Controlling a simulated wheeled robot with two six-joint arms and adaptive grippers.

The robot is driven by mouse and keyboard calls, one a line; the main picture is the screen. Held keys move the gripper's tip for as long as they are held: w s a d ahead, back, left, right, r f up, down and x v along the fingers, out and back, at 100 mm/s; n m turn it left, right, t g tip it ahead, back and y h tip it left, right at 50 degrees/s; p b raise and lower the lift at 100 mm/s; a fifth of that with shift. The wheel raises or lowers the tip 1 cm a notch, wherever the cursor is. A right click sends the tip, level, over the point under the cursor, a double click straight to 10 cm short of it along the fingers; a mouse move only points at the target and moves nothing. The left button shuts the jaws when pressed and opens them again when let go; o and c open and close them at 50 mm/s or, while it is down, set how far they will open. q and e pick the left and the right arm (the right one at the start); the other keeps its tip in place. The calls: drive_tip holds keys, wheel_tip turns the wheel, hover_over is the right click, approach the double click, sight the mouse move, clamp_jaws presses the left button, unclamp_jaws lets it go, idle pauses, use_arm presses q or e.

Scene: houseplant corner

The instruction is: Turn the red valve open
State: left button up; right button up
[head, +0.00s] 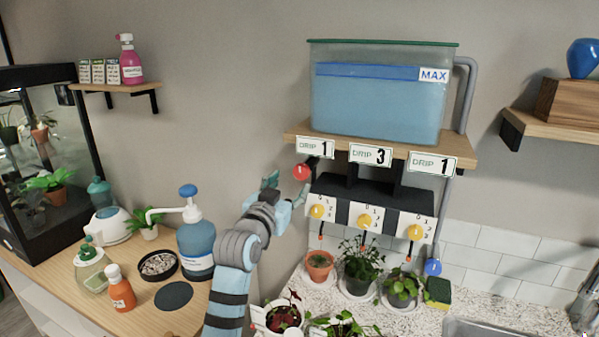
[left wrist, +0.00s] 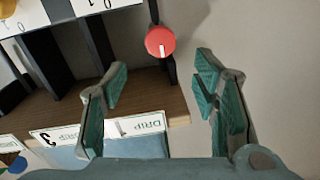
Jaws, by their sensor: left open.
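The red valve (head: 301,172) is a round red knob at the left end of the black drip unit, below the shelf that holds the tank. It also shows in the left wrist view (left wrist: 160,42), beyond and between the fingertips. My left gripper (head: 271,181) is just left of the valve in the head view. In the left wrist view my left gripper (left wrist: 160,80) is open, its two fingers wide apart and empty, and it does not appear to touch the valve. My right gripper is not in view.
The water tank (head: 380,100) stands on the wooden shelf (head: 480,160) above the valve. Three yellow dials (head: 365,220) sit on the drip unit. Potted plants (head: 362,265) stand below on the counter. A blue pump bottle (head: 196,245) stands left of my arm.

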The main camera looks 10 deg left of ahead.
sight(300, 174)
use_arm(q)
drive_tip(key=w, duration=0.5)
drive_tip(key=shift+w+d+f, duration=0.1)
drive_tip(key=shift+w+d, duration=0.2)
drive_tip(key=shift+d, duration=0.05)
drive_tip(key=w, duration=0.3)
drive_tip(key=shift+w+d+f, duration=0.1)
drive_tip(key=shift+w+f, duration=0.2)
drive_tip(key=shift+f, duration=0.05)
drive_tip(key=shift+s+r, duration=0.25)
drive_tip(key=shift+w+f, duration=0.1)
drive_tip(key=shift+f, duration=0.05)
drive_tip(key=c, duration=1.2)
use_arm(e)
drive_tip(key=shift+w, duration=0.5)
